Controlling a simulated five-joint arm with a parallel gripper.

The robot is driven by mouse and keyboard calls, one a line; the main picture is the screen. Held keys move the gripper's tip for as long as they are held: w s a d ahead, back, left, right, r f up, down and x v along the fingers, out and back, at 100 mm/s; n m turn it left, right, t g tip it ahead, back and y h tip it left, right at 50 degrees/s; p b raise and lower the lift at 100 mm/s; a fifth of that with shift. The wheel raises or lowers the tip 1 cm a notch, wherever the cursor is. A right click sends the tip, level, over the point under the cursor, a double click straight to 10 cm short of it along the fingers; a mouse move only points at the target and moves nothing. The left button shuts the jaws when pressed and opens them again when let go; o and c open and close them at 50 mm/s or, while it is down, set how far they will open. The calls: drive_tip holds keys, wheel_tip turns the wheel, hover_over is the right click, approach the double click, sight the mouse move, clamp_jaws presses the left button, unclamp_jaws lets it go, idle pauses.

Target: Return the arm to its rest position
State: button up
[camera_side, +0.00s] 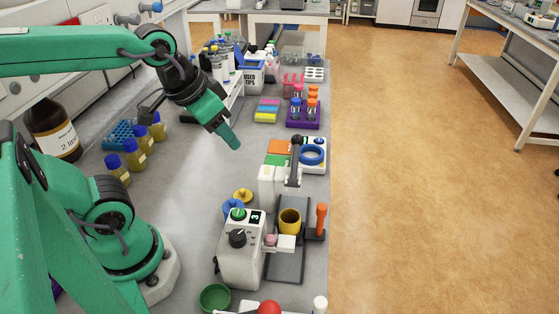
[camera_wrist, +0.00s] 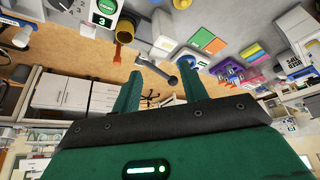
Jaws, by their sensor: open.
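My gripper (camera_side: 233,142) is green and hangs above the grey bench in the side view, angled down and to the right, clear of everything below it. In the wrist view its two green fingers (camera_wrist: 162,88) stand apart with nothing between them. My arm reaches out from its base at the lower left of the side view, with the forearm raised across the top left.
Below and right of my gripper stand a white device with a dark arm (camera_side: 295,165) and a white box with a dial (camera_side: 240,250). A purple tube rack (camera_side: 303,115) is behind. Yellow bottles with blue caps (camera_side: 135,155) and a brown bottle (camera_side: 52,130) are left.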

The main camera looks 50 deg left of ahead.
drive_tip(key=shift+s+a+f, duration=0.1)
drive_tip(key=shift+s+a, duration=0.3)
drive_tip(key=shift+s, duration=0.25)
